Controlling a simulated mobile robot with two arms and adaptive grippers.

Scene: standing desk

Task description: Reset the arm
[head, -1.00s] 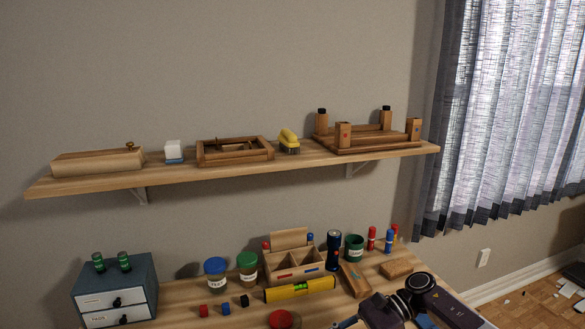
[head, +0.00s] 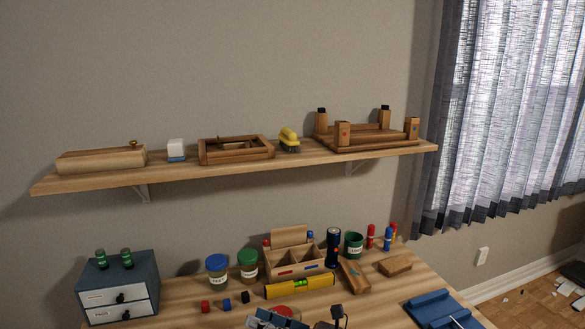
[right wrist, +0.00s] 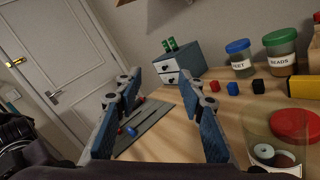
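My right gripper (head: 290,319) shows at the bottom edge of the head view, over the front of the desk and partly cut off. In the right wrist view its two blue-padded fingers (right wrist: 160,82) stand wide apart with nothing between them. Behind them are a grey tray (right wrist: 145,124) with small items and a grey drawer box (right wrist: 181,66). A jar with a red lid (right wrist: 294,125) stands right of the fingers, apart from them. My left gripper is in neither view.
Cubes, lidded jars (head: 217,272), a wooden organizer (head: 293,259), a yellow level (head: 300,286) and a flashlight (head: 333,248) stand on the desk. A blue tray (head: 440,308) lies at right. A loaded shelf (head: 110,180) hangs above. Bare desk lies between gripper and blue tray.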

